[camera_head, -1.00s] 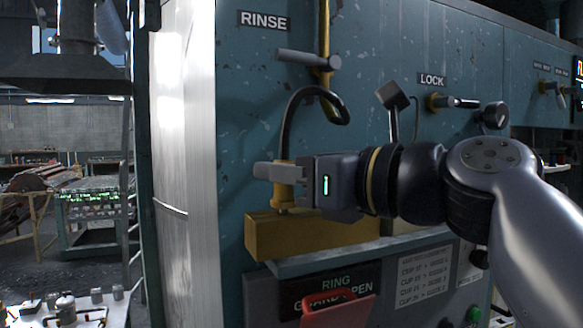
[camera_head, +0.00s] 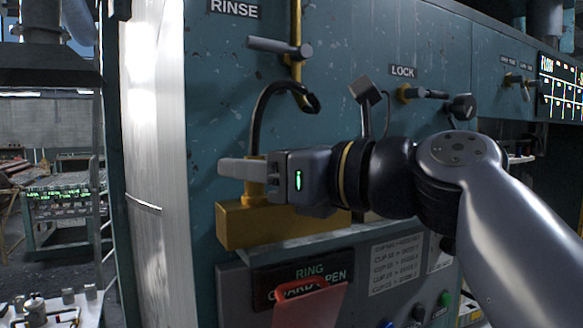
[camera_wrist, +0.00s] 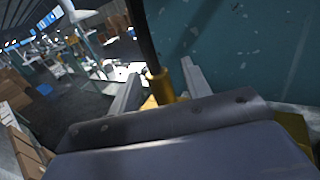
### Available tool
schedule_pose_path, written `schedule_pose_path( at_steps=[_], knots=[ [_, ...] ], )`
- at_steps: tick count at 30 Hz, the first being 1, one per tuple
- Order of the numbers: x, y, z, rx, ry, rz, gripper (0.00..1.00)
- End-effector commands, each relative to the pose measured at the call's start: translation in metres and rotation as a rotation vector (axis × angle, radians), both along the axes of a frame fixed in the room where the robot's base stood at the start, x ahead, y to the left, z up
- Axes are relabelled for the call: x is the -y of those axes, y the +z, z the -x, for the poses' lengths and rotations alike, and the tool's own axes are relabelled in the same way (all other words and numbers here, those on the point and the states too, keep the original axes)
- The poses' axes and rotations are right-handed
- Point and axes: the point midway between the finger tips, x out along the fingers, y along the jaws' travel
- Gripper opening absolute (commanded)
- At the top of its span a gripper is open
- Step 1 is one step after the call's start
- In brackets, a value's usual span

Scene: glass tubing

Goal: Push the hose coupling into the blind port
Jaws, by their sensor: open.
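The hose coupling is a yellow upright cylinder (camera_head: 253,172) at the lower end of a black hose (camera_head: 258,115). Its foot meets the top of a yellow block (camera_head: 275,224) on the teal machine; my gripper partly hides it. I cannot see the port's mouth or how deep the coupling sits. My gripper (camera_head: 240,170) reaches in from the right at the coupling's height. In the wrist view the coupling (camera_wrist: 161,86) stands between my two open fingers (camera_wrist: 160,88), with a gap on each side.
A grey bar handle (camera_head: 280,48) and a yellow pipe (camera_head: 296,75) are above, under the RINSE label. The LOCK fitting (camera_head: 408,93) and a grey lever block (camera_head: 366,90) are to the right. A red flap (camera_head: 308,303) juts out below the ledge.

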Motion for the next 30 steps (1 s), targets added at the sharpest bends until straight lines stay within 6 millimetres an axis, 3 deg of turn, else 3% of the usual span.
schedule_pose_path(
  at_steps=[18, 30],
  knots=[
    [0.061, -0.001, 0.032, 0.001, -0.006, 0.0, 0.46],
    [0.087, 0.0, 0.047, 0.002, -0.003, -0.001, 0.46]
  ],
)
